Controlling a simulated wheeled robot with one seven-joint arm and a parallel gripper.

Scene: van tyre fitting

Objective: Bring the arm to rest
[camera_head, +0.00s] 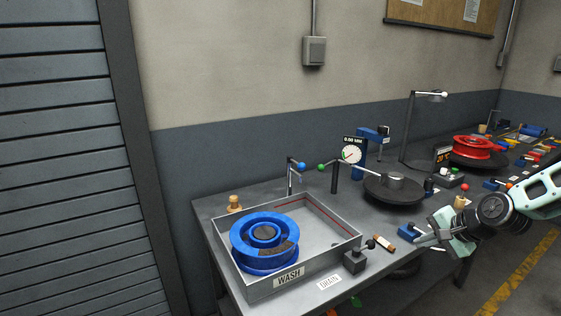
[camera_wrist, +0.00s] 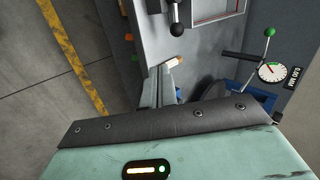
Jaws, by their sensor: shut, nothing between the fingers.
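My gripper (camera_head: 428,240) is at the right in the head view, at the bench's front edge, on the pale green arm that comes in from the right. Its fingers are shut with nothing between them. In the wrist view the shut fingers (camera_wrist: 168,82) point away over the front edge of the bench, near a small pale-ended item (camera_wrist: 175,59). The gripper's broad body fills the lower part of that view.
A blue wheel rim (camera_head: 262,238) lies in the metal WASH tray (camera_head: 305,272). A black lever block (camera_head: 355,261), a blue block (camera_head: 409,232) and a dark round turntable (camera_head: 393,194) are near my gripper. A red rim (camera_head: 472,146) sits farther back. Floor in front is open.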

